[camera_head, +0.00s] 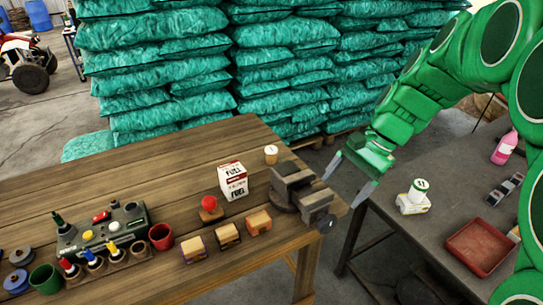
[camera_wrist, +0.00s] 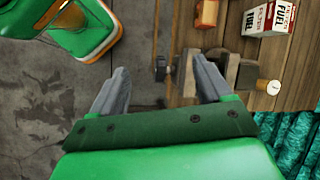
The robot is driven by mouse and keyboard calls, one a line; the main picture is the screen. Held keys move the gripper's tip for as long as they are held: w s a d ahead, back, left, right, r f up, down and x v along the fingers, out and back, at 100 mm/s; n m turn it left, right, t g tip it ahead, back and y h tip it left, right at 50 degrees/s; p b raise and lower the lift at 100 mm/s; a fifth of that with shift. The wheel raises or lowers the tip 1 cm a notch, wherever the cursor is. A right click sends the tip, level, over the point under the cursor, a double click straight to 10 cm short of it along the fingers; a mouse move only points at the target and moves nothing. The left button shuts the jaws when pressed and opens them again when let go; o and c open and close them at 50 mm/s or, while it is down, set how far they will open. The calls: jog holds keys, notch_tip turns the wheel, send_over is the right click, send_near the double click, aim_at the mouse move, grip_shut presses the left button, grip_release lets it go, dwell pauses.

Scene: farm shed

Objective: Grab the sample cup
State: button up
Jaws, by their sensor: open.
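My gripper (camera_head: 344,180) is open and empty, to the right of the vise and apart from the cup. In the wrist view my gripper's fingers (camera_wrist: 158,65) point toward the vise and the floor gap beside the table.
A grey vise (camera_head: 300,190) stands at the table corner between my gripper and the cup. A white-and-red fuel filter box (camera_head: 232,181) is left of the cup. Wooden blocks, a red cup (camera_head: 161,237) and a green cup (camera_head: 45,279) stand nearer. Stacked teal bags (camera_head: 280,70) rise behind.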

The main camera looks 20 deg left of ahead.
jog(key=w+a+f+m+y, duration=0.2)
jog(key=w+a+f, duration=0.3)
jog(key=w, duration=0.4)
jog(key=w+a+f+m+g+y, duration=0.1)
jog(key=w+a+f+m+y, duration=0.1)
jog(key=w+a, duration=0.6)
jog(key=w+a+f+m+y, duration=0.2)
jog(key=w+a+f, duration=0.2)
jog(key=w, duration=0.7)
jog(key=m+g+y, duration=0.1)
jog(key=m+y, duration=0.1)
send_near(266, 162)
jog(key=shift+w+a+r, duration=0.1)
jog(key=shift+a+r, duration=0.35)
jog(key=shift+r, duration=0.15)
jog(key=shift+w+a+r, duration=0.1)
jog(key=shift+a+r, duration=0.3)
jog(key=shift+r, duration=0.25)
jog(key=shift+w+a+f, duration=0.3)
jog(key=shift+a+f, duration=0.05)
jog(key=shift+f, duration=0.15)
jog(key=shift+x, duration=1.3)
jog(key=shift+s+d+f+x, duration=0.1)
jog(key=shift+x, duration=0.8)
jog(key=shift+s+d+f+x, duration=0.1)
jog(key=shift+s+x, duration=0.05)
jog(key=shift+x, duration=0.75)
jog(key=shift+s+d+x, duration=0.1)
jog(key=shift+x, duration=0.8)
jog(key=c, duration=1.1)
